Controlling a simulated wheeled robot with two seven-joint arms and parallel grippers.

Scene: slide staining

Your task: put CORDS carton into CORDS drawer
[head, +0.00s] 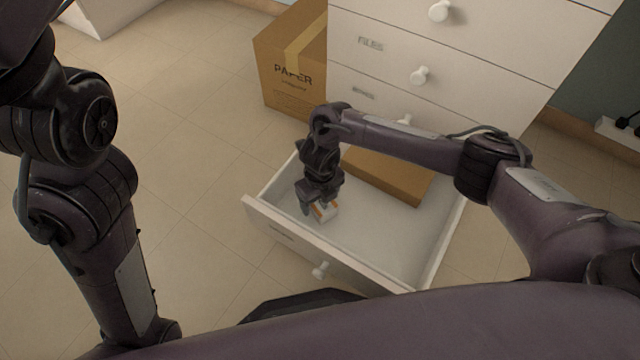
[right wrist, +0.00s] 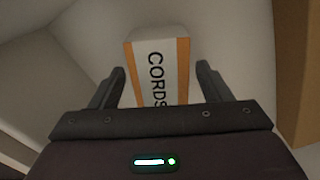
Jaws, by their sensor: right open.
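The CORDS carton (right wrist: 158,62) is a small white box with orange edges and the word CORDS on it. In the head view the carton (head: 326,212) is inside the pulled-out bottom drawer (head: 395,245), near its front left corner. My right gripper (head: 318,205) reaches down into the drawer at the carton. In the right wrist view the right gripper (right wrist: 160,85) is open, with a finger on each side of the carton and gaps visible. I cannot tell whether the carton rests on the drawer floor. My left arm shows at the left, but its gripper is out of view.
A brown box (head: 388,178) lies in the back of the open drawer. A PAPER carton (head: 290,75) stands on the floor left of the white cabinet (head: 455,65). The upper drawers are shut. The floor left of the open drawer is clear.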

